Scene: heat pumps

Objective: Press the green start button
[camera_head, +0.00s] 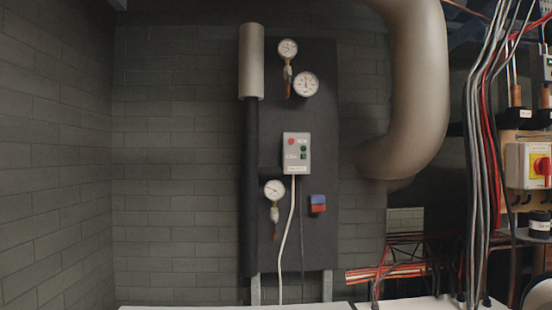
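A light grey control box (297,165) is mounted on a dark upright panel (321,120) near the middle of the head view. A red button (291,142) sits at its upper left. Small green elements (303,149) sit on its right side, one above the other; they are too small to tell which is the start button. A pale label strip runs along the bottom of the box. Nothing covers the front of the box. My gripper is not in view.
Round gauges (306,84) surround the box on the panel, one at lower left (274,190). A pale cable hangs below it. A thick bent pipe (416,90) and bundled cables (482,150) stand to the right. The brick wall (180,160) at left is bare.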

